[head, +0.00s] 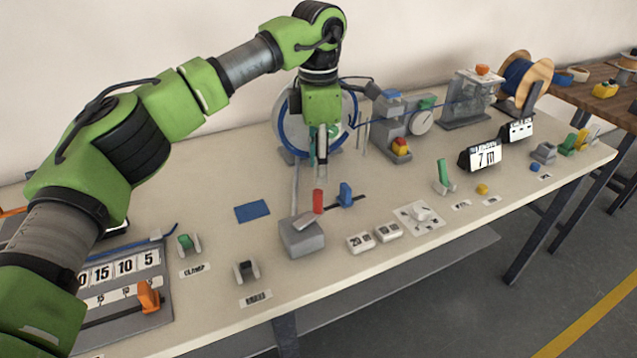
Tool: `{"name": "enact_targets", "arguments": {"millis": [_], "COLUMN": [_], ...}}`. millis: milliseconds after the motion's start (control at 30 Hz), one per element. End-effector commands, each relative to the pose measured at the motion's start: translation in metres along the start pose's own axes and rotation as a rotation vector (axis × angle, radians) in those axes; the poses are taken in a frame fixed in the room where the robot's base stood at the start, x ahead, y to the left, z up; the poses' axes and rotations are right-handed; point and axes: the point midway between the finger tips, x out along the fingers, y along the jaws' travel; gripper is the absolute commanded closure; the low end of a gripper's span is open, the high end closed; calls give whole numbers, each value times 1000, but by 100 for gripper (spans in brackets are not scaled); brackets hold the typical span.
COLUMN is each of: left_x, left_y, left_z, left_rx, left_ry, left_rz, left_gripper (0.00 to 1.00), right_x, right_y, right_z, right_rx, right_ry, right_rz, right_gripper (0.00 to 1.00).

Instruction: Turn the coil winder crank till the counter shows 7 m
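The crank has an upright red handle (318,201) above a grey box (302,239) near the middle of the table. My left gripper (321,178) points straight down just above the red handle, with a small gap showing between them. Its fingers look close together, but I cannot tell whether they are shut. A winder wheel with blue cable (285,132) stands behind my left arm, partly hidden by it. A black-framed display (485,156) at the right reads "7 m"; its small heading is unclear. My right gripper is not in view.
A second display (518,130), a cable spool (525,80) and a grey machine with a dial (405,118) stand at the back right. A blue slider (345,194), small switches and a number board (125,268) are around the crank. A blue patch (252,211) lies left of it.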

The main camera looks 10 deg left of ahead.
Motion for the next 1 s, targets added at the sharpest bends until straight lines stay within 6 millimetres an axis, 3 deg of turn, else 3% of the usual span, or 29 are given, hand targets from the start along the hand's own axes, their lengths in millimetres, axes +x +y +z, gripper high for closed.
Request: {"name": "enact_targets", "arguments": {"millis": [233,1000], "left_x": [-26,-27], "left_y": [0,0], "left_z": [0,0], "left_rx": [2,1], "left_ry": [0,1], "left_rz": [1,0], "left_gripper": [68,68], "right_x": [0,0], "right_y": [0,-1], "right_z": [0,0], "right_rx": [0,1], "right_ry": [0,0], "right_rz": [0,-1], "right_gripper": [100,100]}}
